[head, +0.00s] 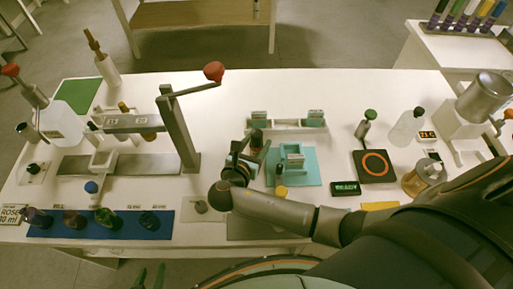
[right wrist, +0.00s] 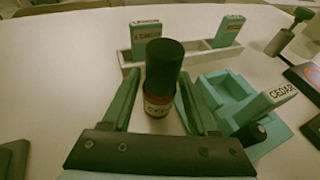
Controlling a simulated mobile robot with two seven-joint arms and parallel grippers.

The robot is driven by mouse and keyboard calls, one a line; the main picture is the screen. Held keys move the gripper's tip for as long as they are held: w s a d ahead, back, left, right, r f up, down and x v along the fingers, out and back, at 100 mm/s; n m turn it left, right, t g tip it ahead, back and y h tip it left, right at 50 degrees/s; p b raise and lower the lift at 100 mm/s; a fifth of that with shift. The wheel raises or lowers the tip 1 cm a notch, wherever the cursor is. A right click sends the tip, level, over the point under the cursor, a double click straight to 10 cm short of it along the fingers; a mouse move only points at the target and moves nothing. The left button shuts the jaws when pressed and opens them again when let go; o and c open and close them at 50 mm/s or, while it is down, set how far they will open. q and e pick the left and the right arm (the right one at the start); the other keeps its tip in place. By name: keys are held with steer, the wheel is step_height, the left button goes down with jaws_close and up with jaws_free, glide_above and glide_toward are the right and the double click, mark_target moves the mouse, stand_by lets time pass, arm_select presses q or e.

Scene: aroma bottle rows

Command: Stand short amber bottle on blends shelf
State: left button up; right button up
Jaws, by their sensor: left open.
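My right gripper (head: 250,156) is in front of the white shelf at the table's back. In the right wrist view its fingers (right wrist: 158,92) close on both sides of a short amber bottle (right wrist: 156,104) with a black cap and a pale label. The bottle is upright; I cannot tell whether its base touches the table. It also shows in the head view (head: 257,143). The white shelf (right wrist: 195,60) has two teal label cards whose words I cannot read surely. It lies just beyond the bottle. My left gripper (head: 149,275) is open and empty at the bottom edge of the head view.
A teal holder (right wrist: 215,96) marked CEDAR stands right of the bottle, with a small dark-capped bottle near it. A grey post with a red-knobbed lever (head: 178,125) stands left. A blue mat (head: 100,231) holds several bottles. A black pad (head: 375,178) is at right.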

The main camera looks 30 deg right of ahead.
jaws_close()
steer(key=shift+r, duration=0.1)
stand_by(0.4)
